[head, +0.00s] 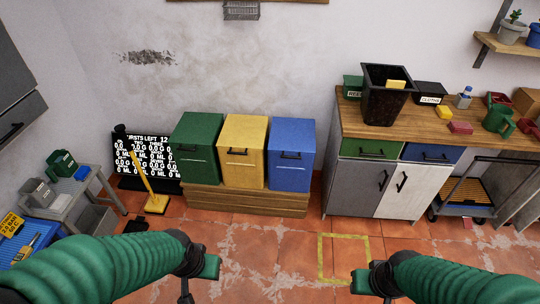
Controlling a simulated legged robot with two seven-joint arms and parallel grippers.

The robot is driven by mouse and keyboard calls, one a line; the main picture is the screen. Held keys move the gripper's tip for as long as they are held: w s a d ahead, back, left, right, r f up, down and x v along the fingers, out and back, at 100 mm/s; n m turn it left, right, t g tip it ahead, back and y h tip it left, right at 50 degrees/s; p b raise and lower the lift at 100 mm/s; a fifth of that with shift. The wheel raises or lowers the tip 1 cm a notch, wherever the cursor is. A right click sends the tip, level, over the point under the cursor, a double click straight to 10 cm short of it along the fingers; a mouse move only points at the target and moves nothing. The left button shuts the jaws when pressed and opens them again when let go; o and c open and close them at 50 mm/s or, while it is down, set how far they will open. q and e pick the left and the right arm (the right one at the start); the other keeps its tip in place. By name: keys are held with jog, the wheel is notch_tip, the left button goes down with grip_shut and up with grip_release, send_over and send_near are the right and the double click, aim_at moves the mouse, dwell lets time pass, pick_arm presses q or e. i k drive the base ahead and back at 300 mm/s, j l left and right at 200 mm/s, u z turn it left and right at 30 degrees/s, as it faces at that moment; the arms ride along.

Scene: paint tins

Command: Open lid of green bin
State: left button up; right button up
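The green bin (197,165) stands at the left end of a row of three bins on a low wooden platform (250,201) against the back wall. Its top looks closed, and a dark handle shows on its upper front. My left gripper (203,277) is low in the head view, in front of the green bin and well apart from it. My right gripper (368,285) is at the lower right, far from the bins. Both grippers are only partly visible, and their finger opening is unclear. I see nothing held in either.
A yellow bin (244,160) and a blue bin (291,160) stand close beside the green one. A yellow-handled tool (146,183) and a black lettered board (128,152) are left of it. A cabinet (370,187) stands right. Tiled floor (270,250) lies clear before the bins.

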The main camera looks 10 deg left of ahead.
aim_at(194, 128)
jog(key=i+j, duration=0.25)
jog(key=j, duration=0.15)
jog(key=i+j, duration=0.25)
jog(key=j, duration=0.15)
jog(key=i+j, duration=0.25)
jog(key=j, duration=0.2)
jog(key=i+j, duration=0.2)
jog(key=j, duration=0.2)
jog(key=i+j, duration=0.25)
jog(key=j, duration=0.15)
jog(key=i+j, duration=0.25)
jog(key=j, duration=0.15)
jog(key=i+j, duration=0.25)
jog(key=j, duration=0.15)
